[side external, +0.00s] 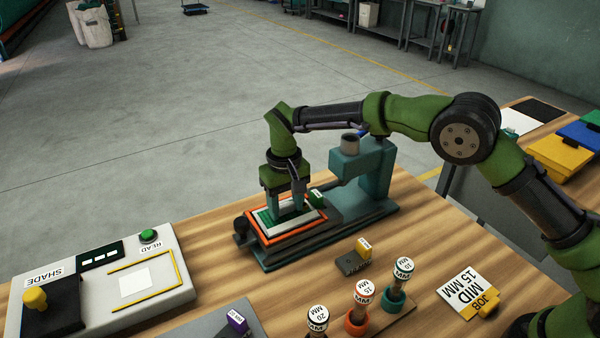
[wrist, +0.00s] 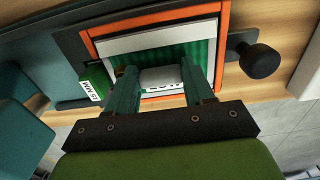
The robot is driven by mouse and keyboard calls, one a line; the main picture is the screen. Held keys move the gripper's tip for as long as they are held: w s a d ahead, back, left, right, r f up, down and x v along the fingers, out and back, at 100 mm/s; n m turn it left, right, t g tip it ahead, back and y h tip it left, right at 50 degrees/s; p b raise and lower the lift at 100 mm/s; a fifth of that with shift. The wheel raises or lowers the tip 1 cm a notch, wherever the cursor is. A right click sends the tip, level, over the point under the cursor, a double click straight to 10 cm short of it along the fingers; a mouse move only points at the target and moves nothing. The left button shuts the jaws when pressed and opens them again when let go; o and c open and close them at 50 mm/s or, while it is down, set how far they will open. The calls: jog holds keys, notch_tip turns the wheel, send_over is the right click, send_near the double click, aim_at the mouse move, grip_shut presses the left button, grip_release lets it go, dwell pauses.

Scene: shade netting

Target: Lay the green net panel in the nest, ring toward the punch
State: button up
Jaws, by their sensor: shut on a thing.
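The green net panel (side external: 262,216) has a pale frame and lies flat within the orange-edged nest (side external: 268,242), beside the teal punch (side external: 360,160). In the wrist view the panel's green net (wrist: 203,52) shows between my fingers and the orange nest rim (wrist: 150,15). My gripper (side external: 287,208) points down over it. In the wrist view its fingers (wrist: 162,82) are shut on a grey grip block with a partly hidden label on the panel. A small brassy spot, perhaps the ring, shows beside the left finger. I cannot tell whether the panel is fully seated.
A green 15 MM block (side external: 316,198) sits beside the nest on the punch side. A black knob (wrist: 258,60) sticks out at the other end. A shade reader (side external: 100,285), labelled stamps (side external: 362,292) and a job card (side external: 470,292) occupy the front table.

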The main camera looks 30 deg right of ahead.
jog(key=shift+f, duration=0.3)
dwell(0.6)
jog(key=o, duration=1.1)
